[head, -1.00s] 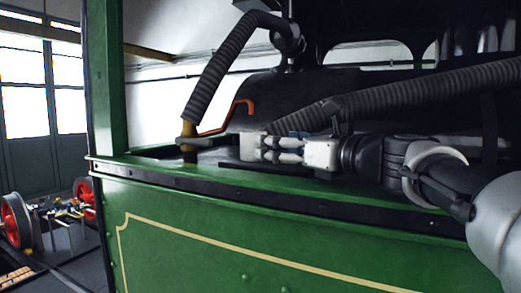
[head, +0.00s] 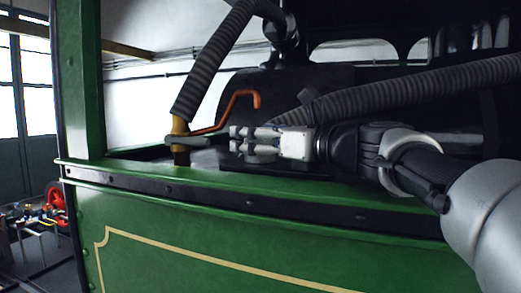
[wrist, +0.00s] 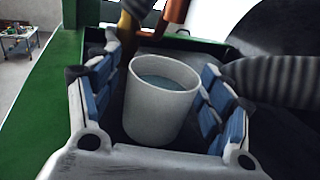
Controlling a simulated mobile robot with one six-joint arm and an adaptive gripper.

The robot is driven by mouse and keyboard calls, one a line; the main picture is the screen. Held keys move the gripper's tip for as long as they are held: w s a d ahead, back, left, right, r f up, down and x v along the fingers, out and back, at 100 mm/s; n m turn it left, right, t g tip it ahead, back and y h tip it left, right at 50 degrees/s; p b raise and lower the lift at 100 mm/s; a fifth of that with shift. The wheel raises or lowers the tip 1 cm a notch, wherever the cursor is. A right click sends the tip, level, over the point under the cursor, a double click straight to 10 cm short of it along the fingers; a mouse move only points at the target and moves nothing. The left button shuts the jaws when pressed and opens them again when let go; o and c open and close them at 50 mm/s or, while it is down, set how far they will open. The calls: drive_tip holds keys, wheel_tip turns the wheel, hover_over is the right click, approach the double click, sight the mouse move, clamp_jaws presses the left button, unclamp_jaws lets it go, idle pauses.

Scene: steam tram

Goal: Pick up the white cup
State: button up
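The white cup (wrist: 160,105) stands upright between my gripper's two fingers in the wrist view. It is open at the top, with a blue-grey surface inside. My gripper (wrist: 160,92) is open around it, with blue pads on both sides and narrow gaps showing beside the cup. In the head view my gripper (head: 242,141) points left, low over the ledge behind the green wall. There the cup is mostly hidden by the fingers and I cannot make it out clearly.
The green tram wall (head: 200,225) with its dark-edged ledge stands in front. A brass fitting with a dark handle (head: 187,140) and a bent orange-red rod (head: 240,103) are just beyond the fingertips. A ribbed hose (head: 400,92) runs close above my gripper.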

drive_tip(key=shift+s+d+r, duration=0.15)
drive_tip(key=shift+s+d, duration=0.25)
drive_tip(key=shift+d, duration=0.1)
drive_tip(key=shift+c, duration=1.4)
drive_tip(key=shift+w+a, duration=0.4)
drive_tip(key=shift+c, duration=1.3)
drive_tip(key=shift+s+d, duration=0.2)
drive_tip(key=c, duration=0.4)
drive_tip(key=shift+w+a, duration=0.15)
drive_tip(key=c, duration=0.4)
drive_tip(key=shift+o, duration=0.2)
drive_tip(key=shift+r, duration=0.15)
